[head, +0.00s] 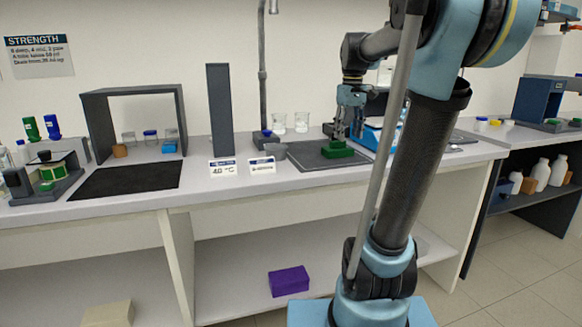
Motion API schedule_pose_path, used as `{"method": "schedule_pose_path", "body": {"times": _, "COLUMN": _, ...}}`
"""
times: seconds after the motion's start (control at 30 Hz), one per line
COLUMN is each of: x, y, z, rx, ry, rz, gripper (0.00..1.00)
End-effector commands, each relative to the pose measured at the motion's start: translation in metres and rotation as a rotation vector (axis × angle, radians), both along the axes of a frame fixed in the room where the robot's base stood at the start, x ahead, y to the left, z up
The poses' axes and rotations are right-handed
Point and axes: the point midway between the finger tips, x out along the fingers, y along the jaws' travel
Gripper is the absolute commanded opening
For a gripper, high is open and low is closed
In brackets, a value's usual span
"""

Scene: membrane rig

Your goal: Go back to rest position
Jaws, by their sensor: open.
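I cannot tell from this view whether the fingertips touch the block. My arm rises from the right foreground and reaches over the bench, hiding part of the bench behind it.
A black mat (126,180) lies left. A purple box (289,281) sits on the lower shelf.

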Motion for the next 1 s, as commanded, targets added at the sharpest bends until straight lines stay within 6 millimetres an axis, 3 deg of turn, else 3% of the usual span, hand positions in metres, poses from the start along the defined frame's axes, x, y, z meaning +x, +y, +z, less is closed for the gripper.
{"method": "schedule_pose_path", "body": {"times": 0.03, "x": -0.017, "y": 0.000, "z": -0.012, "rx": 0.001, "ry": -0.007, "rz": -0.019, "gripper": 0.49}}
{"method": "schedule_pose_path", "body": {"times": 0.2, "x": -0.063, "y": 0.002, "z": -0.049, "rx": 0.007, "ry": -0.032, "rz": -0.087, "gripper": 0.49}}
{"method": "schedule_pose_path", "body": {"times": 0.47, "x": -0.129, "y": 0.002, "z": -0.114, "rx": 0.017, "ry": -0.068, "rz": -0.188, "gripper": 0.49}}
{"method": "schedule_pose_path", "body": {"times": 0.7, "x": -0.186, "y": 0.002, "z": -0.184, "rx": 0.031, "ry": -0.103, "rz": -0.285, "gripper": 0.49}}
{"method": "schedule_pose_path", "body": {"times": 0.9, "x": -0.221, "y": 0.002, "z": -0.236, "rx": 0.043, "ry": -0.127, "rz": -0.353, "gripper": 0.49}}
{"method": "schedule_pose_path", "body": {"times": 1.0, "x": -0.230, "y": 0.003, "z": -0.252, "rx": 0.046, "ry": -0.134, "rz": -0.374, "gripper": 0.49}}
